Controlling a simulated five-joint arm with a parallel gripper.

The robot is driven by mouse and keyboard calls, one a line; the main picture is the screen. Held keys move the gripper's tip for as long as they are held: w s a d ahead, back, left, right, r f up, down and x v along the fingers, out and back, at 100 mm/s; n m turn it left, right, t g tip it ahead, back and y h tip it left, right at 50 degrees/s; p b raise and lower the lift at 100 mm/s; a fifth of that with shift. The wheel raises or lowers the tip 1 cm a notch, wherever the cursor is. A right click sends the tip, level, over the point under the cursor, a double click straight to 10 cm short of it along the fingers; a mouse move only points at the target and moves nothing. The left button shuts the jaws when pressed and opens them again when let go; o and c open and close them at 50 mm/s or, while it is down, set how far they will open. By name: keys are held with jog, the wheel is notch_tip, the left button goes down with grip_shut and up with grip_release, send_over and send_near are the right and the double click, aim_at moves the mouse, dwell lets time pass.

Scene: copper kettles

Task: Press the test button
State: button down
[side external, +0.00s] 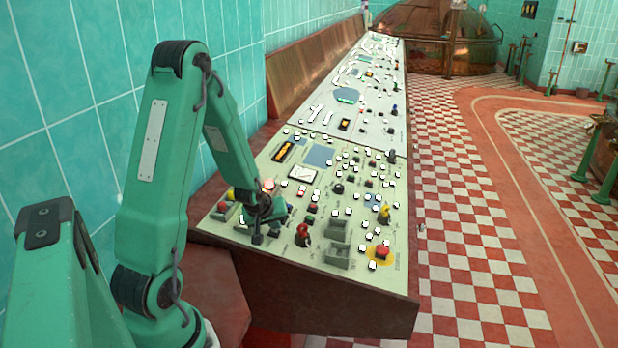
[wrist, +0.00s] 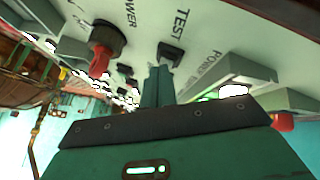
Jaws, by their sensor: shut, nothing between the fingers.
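The test button is a small dark square button (wrist: 171,53) under the printed word TEST in the wrist view. My gripper (wrist: 158,72) is shut and empty, its fingertips right at the button's near edge. I cannot tell whether they touch it or whether it is pressed in. In the side view my gripper (side external: 258,232) points down at the near left part of the pale control panel (side external: 340,284). The arm and fingers crowd the button there, so I cannot make it out clearly.
A black rotary knob with a red handle (wrist: 104,45), marked POWER, sits beside the button. Grey raised housings (wrist: 225,72) stand on its other side. In the side view a red button on a yellow disc (side external: 382,253) is at the near right. Several small white-lit buttons crowd the panel.

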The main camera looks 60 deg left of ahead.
jog(key=shift+r, duration=0.15)
dwell(0.3)
jog(key=shift+w+d+r, duration=0.1)
jog(key=shift+d+r, duration=0.05)
jog(key=shift+r, duration=0.45)
jog(key=shift+w+d+r, duration=0.1)
jog(key=shift+r, duration=0.7)
jog(key=shift+w+d+r, duration=0.15)
jog(key=shift+r, duration=0.7)
jog(key=shift+w+d+r, duration=0.1)
jog(key=shift+r, duration=0.7)
